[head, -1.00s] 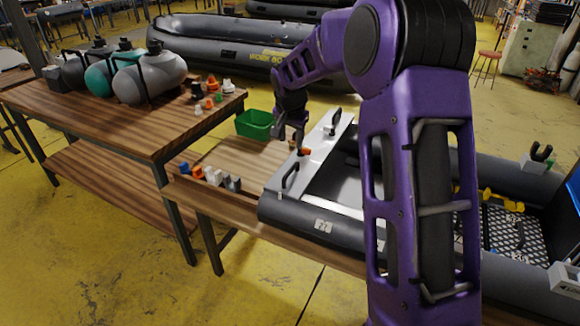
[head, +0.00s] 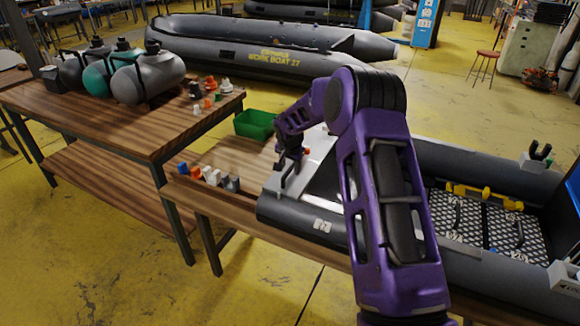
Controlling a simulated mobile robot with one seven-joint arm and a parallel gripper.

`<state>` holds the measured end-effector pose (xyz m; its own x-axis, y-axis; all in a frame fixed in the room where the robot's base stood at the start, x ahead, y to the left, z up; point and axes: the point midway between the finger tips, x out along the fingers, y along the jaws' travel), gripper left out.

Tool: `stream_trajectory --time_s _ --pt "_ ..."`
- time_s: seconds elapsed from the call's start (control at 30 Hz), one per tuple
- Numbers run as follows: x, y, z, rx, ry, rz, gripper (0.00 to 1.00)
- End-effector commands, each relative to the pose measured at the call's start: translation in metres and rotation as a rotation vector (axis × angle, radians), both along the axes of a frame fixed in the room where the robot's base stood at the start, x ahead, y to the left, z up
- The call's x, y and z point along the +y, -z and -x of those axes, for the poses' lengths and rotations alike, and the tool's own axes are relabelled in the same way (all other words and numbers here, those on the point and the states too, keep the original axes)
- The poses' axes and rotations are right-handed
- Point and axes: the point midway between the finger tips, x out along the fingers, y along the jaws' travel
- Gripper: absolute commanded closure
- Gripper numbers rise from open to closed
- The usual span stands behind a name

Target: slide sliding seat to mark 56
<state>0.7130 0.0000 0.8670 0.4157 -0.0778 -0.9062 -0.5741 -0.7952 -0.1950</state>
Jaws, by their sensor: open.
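A pale grey board (head: 318,146), which looks like the sliding seat, lies across the left end of the dark inflatable boat (head: 275,212). My purple arm covers much of it and its far handle. My gripper (head: 287,172) is open, pointing down over the board's near left part, close to where the black near handle is. I cannot tell whether the fingers touch or surround that handle. A small white label (head: 322,226) is on the near tube, too small to read. Mark 56 cannot be made out.
A wooden bench (head: 215,195) holds small coloured clips (head: 208,174) and a green bin (head: 254,124) left of the boat. A table with tanks (head: 148,77) stands further left. Checkered floor plates (head: 515,235) and yellow parts (head: 484,197) are in the boat's right part.

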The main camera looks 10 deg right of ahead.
Motion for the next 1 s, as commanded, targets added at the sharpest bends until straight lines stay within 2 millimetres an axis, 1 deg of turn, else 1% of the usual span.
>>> stream_trajectory --time_s 0.27,0.37,0.5,0.53,0.57,1.0 --pt "-0.0002 0.001 -0.0006 0.0 0.0 0.0 0.5" --pt "-0.0001 0.001 -0.0005 0.0 0.0 0.0 0.67" --pt "-0.0001 0.001 -0.0005 0.0 0.0 0.0 0.92" --pt "-0.0002 0.001 -0.0005 0.0 0.0 0.0 0.97" --pt "-0.0002 0.001 -0.0005 0.0 0.0 0.0 1.0" --pt "-0.0002 0.0009 -0.0004 0.0 0.0 0.0 1.0"
